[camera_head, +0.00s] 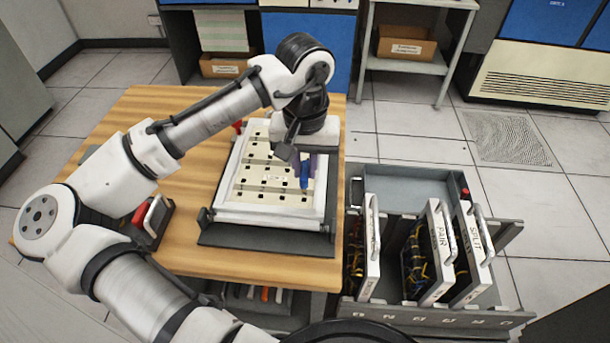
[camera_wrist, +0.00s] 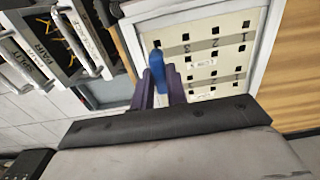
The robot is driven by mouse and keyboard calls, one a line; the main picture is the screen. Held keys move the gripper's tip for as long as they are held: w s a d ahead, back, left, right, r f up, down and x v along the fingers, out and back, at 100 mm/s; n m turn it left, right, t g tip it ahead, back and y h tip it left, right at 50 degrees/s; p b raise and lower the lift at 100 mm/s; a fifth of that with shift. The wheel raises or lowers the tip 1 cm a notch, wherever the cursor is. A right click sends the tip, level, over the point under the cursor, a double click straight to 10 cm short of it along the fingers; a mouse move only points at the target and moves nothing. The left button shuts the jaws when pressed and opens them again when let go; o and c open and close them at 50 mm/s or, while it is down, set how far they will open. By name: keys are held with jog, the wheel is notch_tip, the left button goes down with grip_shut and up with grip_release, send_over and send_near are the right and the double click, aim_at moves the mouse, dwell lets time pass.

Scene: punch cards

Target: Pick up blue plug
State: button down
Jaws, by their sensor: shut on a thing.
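The blue plug (camera_head: 304,176) is upright over the right side of the cream punch-card panel (camera_head: 262,190), which lies in a white frame on the wooden table. In the wrist view the blue plug (camera_wrist: 157,70) stands between the two purple fingers of my gripper (camera_wrist: 160,85). My gripper (camera_head: 308,163) is shut on the plug. I cannot tell whether the plug's lower end still sits in a hole or is just above the panel. The panel also shows in the wrist view (camera_wrist: 205,35), with rows of square black holes.
A red plug (camera_head: 238,125) shows at the panel's far left edge. A red-and-white item in a dark holder (camera_head: 152,218) is at the table's left. A grey rack (camera_head: 430,316) with labelled upright modules, one marked PAIR (camera_head: 436,250), stands right of the table. Floor is open beyond.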

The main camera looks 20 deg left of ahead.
notch_tip(320, 180, up, 15)
notch_tip(320, 180, up, 6)
jog(key=p, duration=0.6)
send_over(305, 169)
dwell(0.4)
